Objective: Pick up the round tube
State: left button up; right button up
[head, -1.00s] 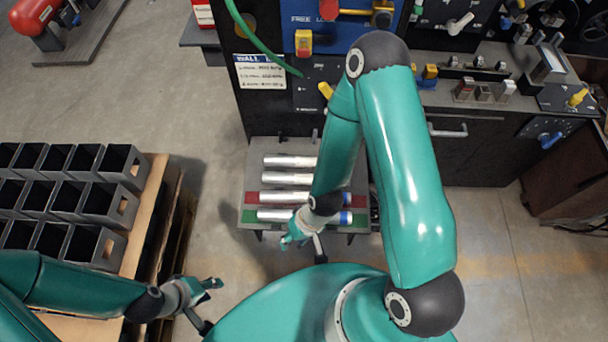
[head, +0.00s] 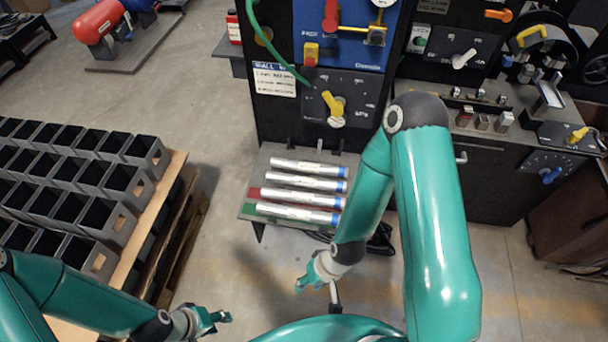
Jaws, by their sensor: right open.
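Several round tubes lie side by side on a small grey table (head: 262,170) in the head view. They are silver with blue right ends. The farthest tube (head: 305,167) is at the back, and the nearest tube (head: 295,213) lies over a green strip, with a red strip behind it. My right gripper (head: 306,284) is open and empty, in front of the table and apart from the tubes. My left gripper (head: 220,317) is at the lower left, well away from the tubes. Its fingers look apart with nothing between them.
A pallet (head: 150,225) with rows of dark square bins (head: 95,215) stands at the left. A control panel (head: 345,95) with levers and a green hose rises behind the table. Dark cables lie on the floor right of the table. The floor between pallet and table is clear.

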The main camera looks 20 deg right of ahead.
aim_at(279, 162)
jog(key=z, duration=0.15)
jog(key=i, duration=0.9)
jog(key=u, duration=0.1)
